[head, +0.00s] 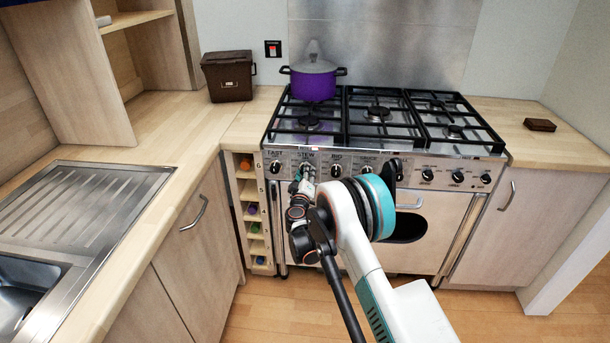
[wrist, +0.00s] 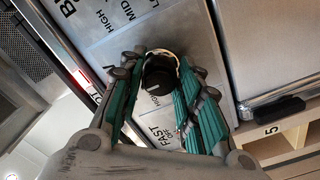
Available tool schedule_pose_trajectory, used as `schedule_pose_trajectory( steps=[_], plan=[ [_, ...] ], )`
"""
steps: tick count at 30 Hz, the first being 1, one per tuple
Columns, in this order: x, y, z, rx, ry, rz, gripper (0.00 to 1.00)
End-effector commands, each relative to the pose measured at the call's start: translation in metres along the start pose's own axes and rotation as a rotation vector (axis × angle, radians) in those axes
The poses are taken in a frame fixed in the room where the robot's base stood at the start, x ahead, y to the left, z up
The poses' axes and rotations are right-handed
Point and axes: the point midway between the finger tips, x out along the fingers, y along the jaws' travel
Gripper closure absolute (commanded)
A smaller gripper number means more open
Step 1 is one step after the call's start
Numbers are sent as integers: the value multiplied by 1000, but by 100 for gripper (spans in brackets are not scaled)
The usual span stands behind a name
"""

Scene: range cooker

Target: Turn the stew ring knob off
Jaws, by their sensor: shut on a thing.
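The stew ring knob (wrist: 160,76) is a black knob with a pale ring around it on the steel control panel (head: 400,168). In the head view it sits under the STEW label, mostly hidden by my gripper (head: 306,174). In the wrist view my gripper (wrist: 162,84) has its green-sided fingers on either side of the knob, shut on it. The FAST knob (head: 275,167) is just to the left in the head view and the BIG knob (head: 336,171) just to the right. The stew knob's pointer and setting cannot be made out.
A purple pot (head: 313,86) with a grey lid stands on the back left of the hob (head: 377,112), with faint steam above it. A bottle rack (head: 253,215) is left of the cooker. A brown bin (head: 229,78) stands on the worktop. Floor shows in front.

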Motion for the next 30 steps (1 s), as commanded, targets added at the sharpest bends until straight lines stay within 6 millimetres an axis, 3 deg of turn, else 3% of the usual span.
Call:
schedule_pose_trajectory(
  steps=[1, 3, 17, 30],
  plan=[
    [-1, -1, 2, 2, -2, 1, 62],
    [-1, -1, 2, 2, -2, 0, 48],
    [-9, 0, 0, 0, 0, 0, 48],
    [-92, -1, 0, 0, 0, -1, 48]
  ],
)
